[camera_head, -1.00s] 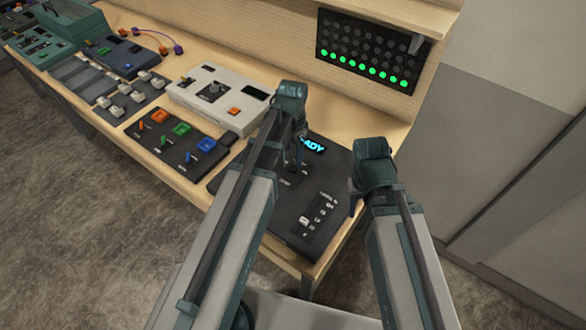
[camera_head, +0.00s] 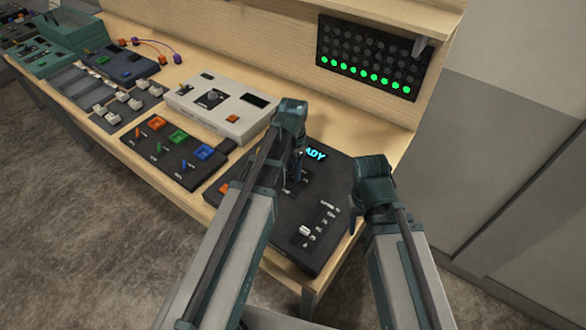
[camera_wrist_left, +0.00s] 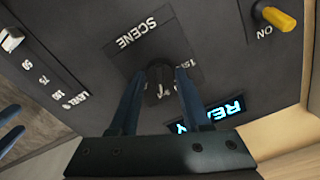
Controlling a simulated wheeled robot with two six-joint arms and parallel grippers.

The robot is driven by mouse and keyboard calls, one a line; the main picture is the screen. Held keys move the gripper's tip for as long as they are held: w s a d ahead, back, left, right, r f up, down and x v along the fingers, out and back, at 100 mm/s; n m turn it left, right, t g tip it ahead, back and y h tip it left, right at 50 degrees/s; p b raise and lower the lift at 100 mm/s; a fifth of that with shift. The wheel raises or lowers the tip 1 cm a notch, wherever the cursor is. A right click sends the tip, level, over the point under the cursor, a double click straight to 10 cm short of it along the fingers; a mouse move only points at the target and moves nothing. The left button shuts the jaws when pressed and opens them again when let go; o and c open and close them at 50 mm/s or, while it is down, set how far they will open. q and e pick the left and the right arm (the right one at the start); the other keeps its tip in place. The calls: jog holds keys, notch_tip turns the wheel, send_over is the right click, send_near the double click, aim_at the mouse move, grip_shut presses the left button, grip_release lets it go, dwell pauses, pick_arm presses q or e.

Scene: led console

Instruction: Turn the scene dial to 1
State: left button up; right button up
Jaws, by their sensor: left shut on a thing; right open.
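The scene dial (camera_wrist_left: 160,78) is a small dark knob beside the printed word SCENE in the left wrist view. It sits on the black console (camera_head: 275,238), next to the lit cyan READY display (camera_head: 315,154). My left gripper (camera_wrist_left: 161,84) is shut on the dial, one blue finger on each side. In the head view my left gripper (camera_head: 299,180) reaches down over the console and hides most of the dial. The dial's exact pointing is unclear. My right gripper (camera_head: 357,215) is open beside the console's right edge and holds nothing visible.
The console has a level slider with a white cap (camera_head: 305,231) and a yellow toggle (camera_wrist_left: 278,18) marked ON. A white box (camera_head: 222,105) and a three-colour button panel (camera_head: 170,150) stand to the left. An LED board (camera_head: 368,62) hangs behind, its bottom row green.

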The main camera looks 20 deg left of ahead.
pick_arm(q)
grip_shut()
jog(key=n, duration=0.4)
jog(key=shift+n, duration=0.4)
jog(key=n, duration=0.4)
jog(key=shift+d+n, duration=0.1)
jog(key=shift+n, duration=0.2)
jog(key=n, duration=1)
jog(key=shift+n, duration=0.4)
